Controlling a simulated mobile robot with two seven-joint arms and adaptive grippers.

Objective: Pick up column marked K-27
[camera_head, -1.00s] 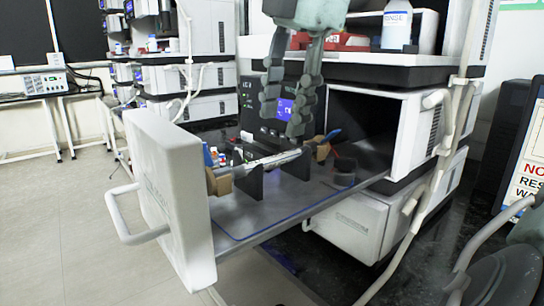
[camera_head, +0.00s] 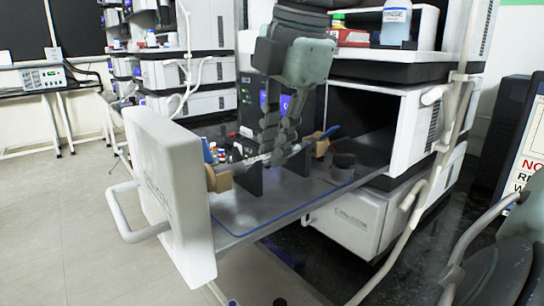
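The column is a thin silvery rod (camera_head: 241,165) lying across two upright black holders on the pulled-out drawer (camera_head: 240,218), with tan-brown end fittings. No K-27 marking is readable on it. My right gripper (camera_head: 271,158) comes down from above, fingers pointing down, with its tips at the middle of the rod between the holders. The fingers look close together and cover part of the rod; whether they are clamped on it I cannot tell. My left gripper is not in view.
The drawer's thick white front (camera_head: 170,195) with its handle stands at left. The open white cabinet (camera_head: 415,130) is behind at right. A wash bottle (camera_head: 396,22) stands on top.

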